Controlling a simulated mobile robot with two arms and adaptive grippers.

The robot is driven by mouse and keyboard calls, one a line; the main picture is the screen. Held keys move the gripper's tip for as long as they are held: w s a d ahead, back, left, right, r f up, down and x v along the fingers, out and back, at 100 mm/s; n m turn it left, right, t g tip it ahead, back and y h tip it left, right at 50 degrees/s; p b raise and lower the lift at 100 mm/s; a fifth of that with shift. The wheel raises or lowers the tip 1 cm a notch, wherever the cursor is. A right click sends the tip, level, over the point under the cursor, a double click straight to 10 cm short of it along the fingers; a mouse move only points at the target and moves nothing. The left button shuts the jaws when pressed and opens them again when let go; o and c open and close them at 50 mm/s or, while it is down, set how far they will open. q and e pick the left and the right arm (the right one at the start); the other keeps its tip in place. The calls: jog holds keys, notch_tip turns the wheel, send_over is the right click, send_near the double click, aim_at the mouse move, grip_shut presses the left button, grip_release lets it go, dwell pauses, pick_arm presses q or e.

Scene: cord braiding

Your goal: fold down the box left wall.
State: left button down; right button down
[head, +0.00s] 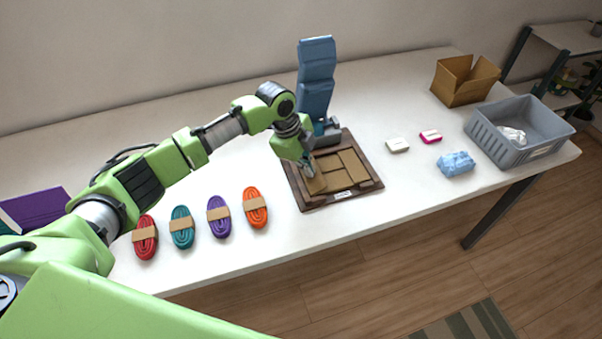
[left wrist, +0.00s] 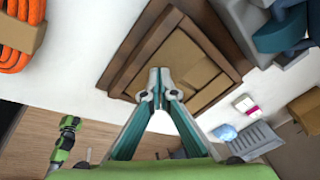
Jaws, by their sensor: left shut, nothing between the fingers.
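The cardboard box (head: 346,167) lies low in a dark wooden frame (head: 369,151) on the white table. Tan panels lie nearly flat over it, with a pale label at the front edge. In the left wrist view the cardboard (left wrist: 180,60) shows behind my fingers, inside the stepped brown frame (left wrist: 125,75). My left gripper (head: 309,172) is over the box's left side, its fingertips close to the left panel. In the left wrist view the fingertips (left wrist: 159,84) are together with nothing between them. Whether they touch the cardboard cannot be told.
A blue upright device (head: 316,80) stands behind the frame. Several banded cord bundles, such as the orange one (head: 255,207), lie left of it. At right are small boxes (head: 398,145), a blue packet (head: 456,163), a grey bin (head: 505,150) and an open carton (head: 462,88).

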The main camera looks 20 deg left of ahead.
pick_arm(q)
jog(key=shift+f, duration=0.1)
jog(key=shift+w+d+f, duration=0.25)
jog(key=shift+d+f, duration=0.05)
jog(key=shift+d, duration=0.05)
dwell(0.4)
jog(key=shift+f+b, duration=0.2)
jog(key=shift+b, duration=0.1)
jog(key=shift+s+a+r+p, duration=0.1)
jog(key=shift+a+r+p, duration=0.05)
jog(key=shift+r+p, duration=0.65)
jog(key=shift+f, duration=0.15)
notch_tip(320, 180, up, 8)
jog(key=p, duration=0.7)
